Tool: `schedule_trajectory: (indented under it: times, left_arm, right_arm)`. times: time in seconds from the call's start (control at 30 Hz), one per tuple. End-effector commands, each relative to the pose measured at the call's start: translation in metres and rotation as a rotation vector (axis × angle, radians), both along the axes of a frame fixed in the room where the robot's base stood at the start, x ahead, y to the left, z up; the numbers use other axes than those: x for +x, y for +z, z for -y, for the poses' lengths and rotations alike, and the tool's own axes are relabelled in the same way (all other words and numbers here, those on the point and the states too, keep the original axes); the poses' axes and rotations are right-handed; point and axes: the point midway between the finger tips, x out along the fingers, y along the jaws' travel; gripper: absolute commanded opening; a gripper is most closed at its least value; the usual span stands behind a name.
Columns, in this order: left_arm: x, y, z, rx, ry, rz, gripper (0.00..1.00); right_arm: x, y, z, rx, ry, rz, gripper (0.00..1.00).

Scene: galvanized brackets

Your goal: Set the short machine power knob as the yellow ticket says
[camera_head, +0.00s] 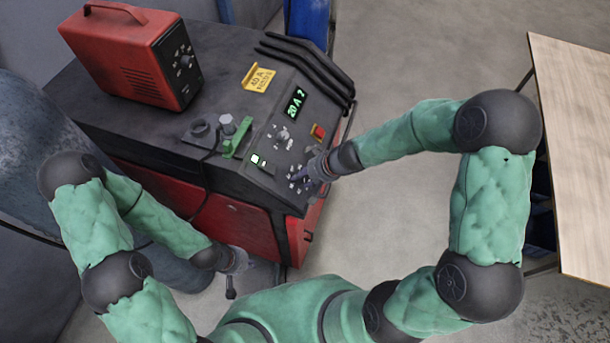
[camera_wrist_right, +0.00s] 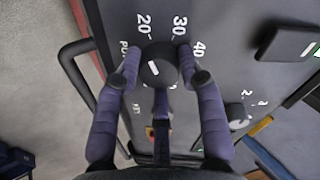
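The black-topped machine (camera_head: 150,130) has a sloped front panel with a green display reading about 20 A. A yellow ticket (camera_head: 258,78) on its top appears to read 40 A. In the right wrist view, a round dark knob (camera_wrist_right: 160,66) has a white mark slanting toward the 20 label; 30 and 40 follow to the right. My right gripper (camera_wrist_right: 160,58) has its fingers on either side of this knob and seems shut on it. In the head view, my right gripper (camera_head: 312,170) is at the panel's lower right. My left gripper (camera_head: 234,272) hangs low in front, away from the panel; its fingers are unclear.
A red unit (camera_head: 125,55) with its own knob stands on the machine's top. Dark bars (camera_head: 310,60) edge the right side. A wooden table (camera_head: 575,140) stands right, across open floor.

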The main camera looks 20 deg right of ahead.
Motion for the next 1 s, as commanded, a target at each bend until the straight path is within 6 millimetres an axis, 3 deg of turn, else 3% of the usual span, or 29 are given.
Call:
schedule_trajectory:
  times: [0.47, 1.0]
  left_arm:
    - [0.0, 0.003, 0.0, 0.0, 0.0, 0.0, 0.0]
    - [0.0, 0.019, 0.0, 0.0, 0.0, 0.0, 0.0]
  right_arm:
    - [0.001, 0.001, 0.0, 0.022, -0.049, -0.031, 0.07]
    - [0.002, 0.001, 0.001, 0.175, -0.399, -0.26, 0.07]
